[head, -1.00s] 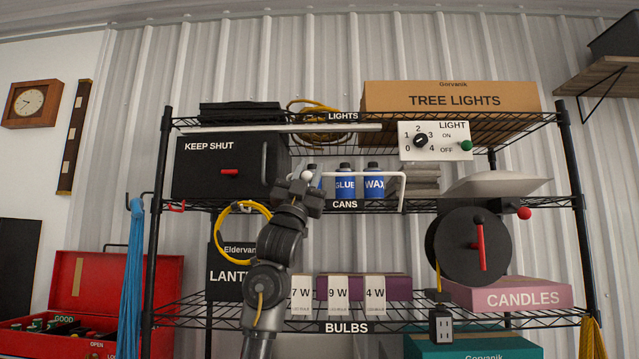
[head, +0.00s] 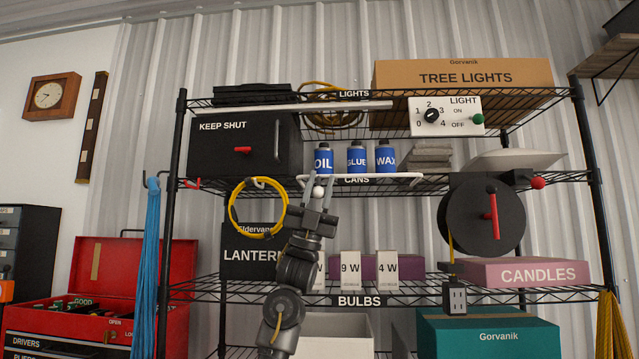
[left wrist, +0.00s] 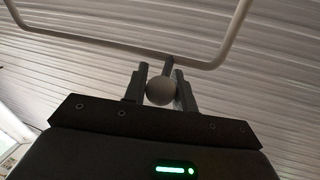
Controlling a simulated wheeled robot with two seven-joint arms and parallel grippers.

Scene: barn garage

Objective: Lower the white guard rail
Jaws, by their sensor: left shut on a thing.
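The white guard rail (head: 405,177) lies low along the front edge of the cans shelf, below the oil, glue and wax cans (head: 357,160). A round white knob (head: 318,192) sits at its left part. My left gripper (head: 319,193) reaches up from below and is shut on this knob. In the left wrist view the knob (left wrist: 161,91) is between the two fingers, and the white rail (left wrist: 100,43) stretches above them as a bent bar. My right gripper is not in view.
A yellow cable loop (head: 258,207) hangs just left of my gripper. Bulb boxes (head: 350,270) stand on the shelf below, and a black reel (head: 483,220) hangs at right. A black box marked KEEP SHUT (head: 245,145) is at upper left.

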